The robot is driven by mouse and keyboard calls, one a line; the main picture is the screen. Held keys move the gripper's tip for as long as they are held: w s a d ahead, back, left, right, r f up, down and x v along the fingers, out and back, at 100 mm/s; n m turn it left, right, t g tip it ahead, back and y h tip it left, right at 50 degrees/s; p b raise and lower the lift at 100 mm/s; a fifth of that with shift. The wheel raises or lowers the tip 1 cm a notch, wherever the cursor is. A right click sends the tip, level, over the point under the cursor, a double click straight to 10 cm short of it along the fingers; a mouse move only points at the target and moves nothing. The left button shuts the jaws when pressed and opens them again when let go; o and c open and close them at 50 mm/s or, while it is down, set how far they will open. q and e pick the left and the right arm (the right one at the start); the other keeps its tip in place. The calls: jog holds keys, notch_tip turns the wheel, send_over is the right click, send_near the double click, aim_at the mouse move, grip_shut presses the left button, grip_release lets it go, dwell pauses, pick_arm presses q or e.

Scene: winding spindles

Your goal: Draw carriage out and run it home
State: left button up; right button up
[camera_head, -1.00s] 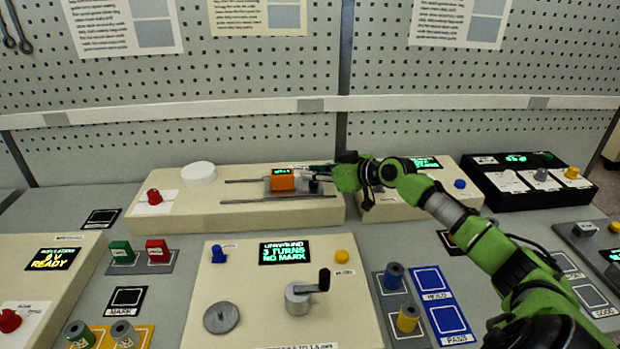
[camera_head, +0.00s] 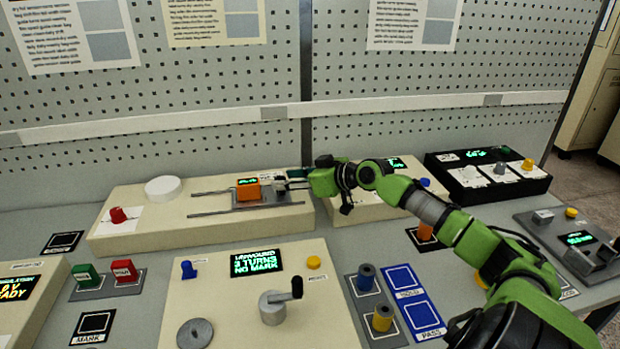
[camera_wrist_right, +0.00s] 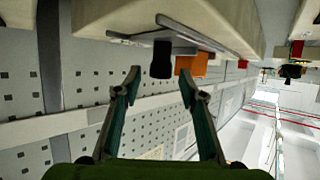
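The carriage is a grey plate with an orange block (camera_head: 248,190) on it, sitting about midway along two thin rails (camera_head: 220,212) on a long cream housing (camera_head: 140,232). My right gripper (camera_head: 290,184) is at the carriage's right end. In the right wrist view the right gripper (camera_wrist_right: 159,84) has its two fingers spread apart. A black knob (camera_wrist_right: 161,60) shows just beyond the gap between the fingertips, with the orange block (camera_wrist_right: 190,65) behind it to the right. I see no finger closed on the knob. My left gripper is not in view.
A cream panel with a crank (camera_head: 275,306) and a green-lettered display (camera_head: 253,262) stands in front of the carriage housing. A black box (camera_head: 490,175) stands at the back right. Blue PASS and HOLD pads (camera_head: 410,300) lie right of the panel. A pegboard wall rises behind.

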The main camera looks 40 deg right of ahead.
jog(key=shift+v, duration=4.45)
